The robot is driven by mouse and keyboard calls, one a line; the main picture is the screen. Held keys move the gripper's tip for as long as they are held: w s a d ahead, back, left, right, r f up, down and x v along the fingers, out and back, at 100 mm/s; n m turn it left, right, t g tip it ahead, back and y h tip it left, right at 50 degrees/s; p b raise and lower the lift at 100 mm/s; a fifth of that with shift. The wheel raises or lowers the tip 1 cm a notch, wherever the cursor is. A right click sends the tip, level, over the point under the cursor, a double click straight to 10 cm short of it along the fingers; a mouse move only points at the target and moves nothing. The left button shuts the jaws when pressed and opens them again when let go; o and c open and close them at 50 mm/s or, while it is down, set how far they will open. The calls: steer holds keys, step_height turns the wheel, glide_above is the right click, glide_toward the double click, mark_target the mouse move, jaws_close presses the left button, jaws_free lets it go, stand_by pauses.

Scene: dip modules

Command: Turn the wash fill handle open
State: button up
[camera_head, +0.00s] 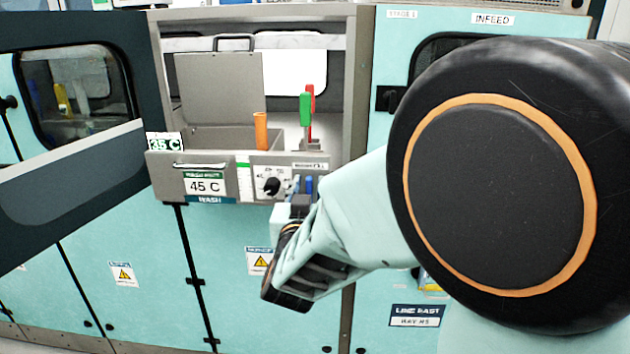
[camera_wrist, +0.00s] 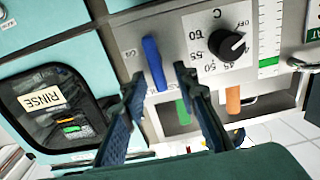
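A blue lever handle (camera_wrist: 153,62), which appears to be the wash fill handle, sits on the grey front panel of the WASH module (camera_head: 208,165). No label on the handle is readable. In the wrist view my gripper (camera_wrist: 158,76) is open, with one finger on each side of the handle's lower part in the picture. I cannot tell whether either finger touches it.
A black temperature dial (camera_wrist: 227,43) is close beside the handle; it also shows in the head view (camera_head: 271,186). Green (camera_head: 306,108) and red (camera_head: 311,92) levers stand behind the panel, right of an orange handle (camera_head: 261,131). An open dark door (camera_head: 85,170) is at left.

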steer(key=shift+c, duration=0.7)
jaws_close()
steer(key=shift+r+n, duration=0.1)
steer(key=shift+n, duration=0.2)
steer(key=n+p, duration=0.1)
steer(key=n, duration=0.2)
steer(key=a+n+p, duration=0.1)
steer(key=n, duration=0.3)
steer(key=shift+a+p, duration=0.1)
steer(key=shift+p, duration=0.25)
steer(key=n, duration=0.2)
steer(key=n+p, duration=0.1)
steer(key=f+n+p, duration=0.1)
steer(key=n, duration=0.1)
steer(key=shift+a+n, duration=0.3)
steer(key=n+p, duration=0.1)
steer(key=n, duration=0.1)
steer(key=n+p, duration=0.1)
steer(key=n, duration=0.1)
steer(key=shift+a+f+n, duration=0.1)
steer(key=shift+f+n, duration=0.2)
steer(key=shift+f, duration=0.1)
steer(key=shift+f+p, duration=0.1)
steer(key=shift+p, duration=0.2)
